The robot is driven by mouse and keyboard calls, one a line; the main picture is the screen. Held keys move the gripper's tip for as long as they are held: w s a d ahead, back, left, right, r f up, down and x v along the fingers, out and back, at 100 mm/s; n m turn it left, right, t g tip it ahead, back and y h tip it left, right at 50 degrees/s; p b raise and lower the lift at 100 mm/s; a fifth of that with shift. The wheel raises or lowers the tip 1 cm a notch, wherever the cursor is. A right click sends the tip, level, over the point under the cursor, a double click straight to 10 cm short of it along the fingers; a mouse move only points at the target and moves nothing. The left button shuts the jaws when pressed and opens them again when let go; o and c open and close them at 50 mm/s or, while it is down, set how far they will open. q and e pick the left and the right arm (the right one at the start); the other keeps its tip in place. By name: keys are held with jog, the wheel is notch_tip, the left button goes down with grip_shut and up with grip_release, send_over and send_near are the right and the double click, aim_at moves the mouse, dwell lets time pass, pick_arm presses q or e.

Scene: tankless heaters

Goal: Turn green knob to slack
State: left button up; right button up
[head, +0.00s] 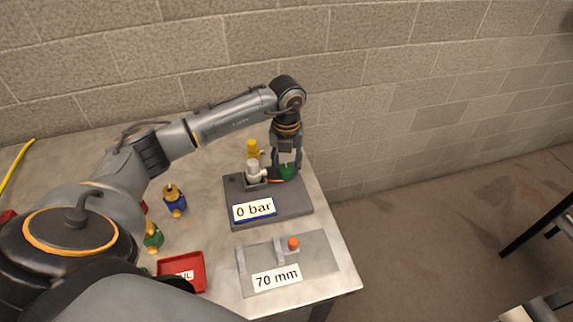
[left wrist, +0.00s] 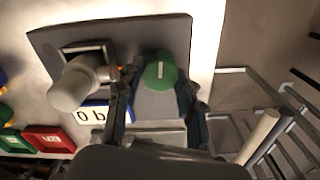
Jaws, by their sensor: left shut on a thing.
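The green knob (head: 288,172) sits on the right part of a dark grey base plate (head: 290,210) on the table. In the left wrist view the green knob (left wrist: 160,72) shows its round top with a short pale mark. My left gripper (head: 286,168) points down over the knob. In the left wrist view its fingers (left wrist: 158,100) stand on either side of the knob, and it is shut on it. A white fitting (head: 253,172) stands left of the knob. A sign on the plate reads "0 bar" (head: 254,210). My right gripper is not in view.
A yellow fitting (head: 252,148) stands behind the plate. In front lies a metal plate (head: 318,262) with an orange piece (head: 293,243) and a "70 mm" sign (head: 277,277). A red tray (head: 196,262) and small blue and green figures (head: 174,200) are at left.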

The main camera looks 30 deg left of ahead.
aim_at(287, 168)
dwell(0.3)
pick_arm(q)
jog(key=o, duration=1.2)
notch_tip(287, 168, up, 12)
jog(key=shift+r, duration=0.1)
